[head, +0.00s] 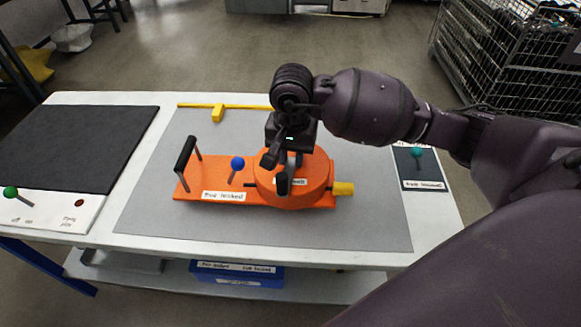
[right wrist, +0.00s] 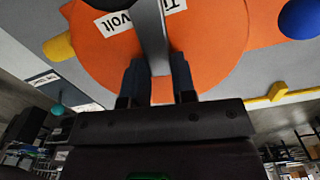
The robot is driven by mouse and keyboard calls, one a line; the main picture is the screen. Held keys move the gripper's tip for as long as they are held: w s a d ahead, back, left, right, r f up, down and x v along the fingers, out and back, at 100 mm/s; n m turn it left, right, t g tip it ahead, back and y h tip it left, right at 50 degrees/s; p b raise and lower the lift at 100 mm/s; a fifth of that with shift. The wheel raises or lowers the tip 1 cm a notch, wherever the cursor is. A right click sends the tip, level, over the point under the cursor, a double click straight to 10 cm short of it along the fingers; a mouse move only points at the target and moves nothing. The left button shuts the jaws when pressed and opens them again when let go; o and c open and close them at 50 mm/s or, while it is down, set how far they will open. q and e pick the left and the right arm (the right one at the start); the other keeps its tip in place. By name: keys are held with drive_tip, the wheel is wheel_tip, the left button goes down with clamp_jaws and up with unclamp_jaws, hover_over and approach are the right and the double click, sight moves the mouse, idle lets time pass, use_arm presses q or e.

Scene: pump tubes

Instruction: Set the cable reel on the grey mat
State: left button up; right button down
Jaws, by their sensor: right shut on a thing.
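An orange device with a round drum (head: 322,175) looks like the cable reel. It has a flat base, a black handle on posts at its left, a blue knob and a yellow end piece at its right. It is over the light grey mat (head: 370,225); I cannot tell whether it touches it. My right gripper (head: 284,172) comes down over the drum. In the right wrist view, my right gripper (right wrist: 158,85) is shut on a grey upright grip piece (right wrist: 151,35) across the orange drum (right wrist: 215,45). My left gripper is not in view.
A dark grey mat (head: 70,145) lies on the white table's left. A green-knobbed panel (head: 60,212) is in front of it. A yellow bar (head: 217,113) lies behind the device. A teal-knobbed panel (head: 420,170) is at right. A blue bin (head: 237,273) sits on the lower shelf.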

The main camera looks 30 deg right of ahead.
sight(292, 161)
wheel_tip(292, 161, down, 3)
drive_tip(key=shift+f+b, duration=0.15)
drive_tip(key=shift+b, duration=0.15)
drive_tip(key=shift+f, duration=0.45)
drive_tip(key=c, duration=1.3)
unclamp_jaws()
drive_tip(key=o, duration=0.4)
drive_tip(key=shift+c, duration=0.2)
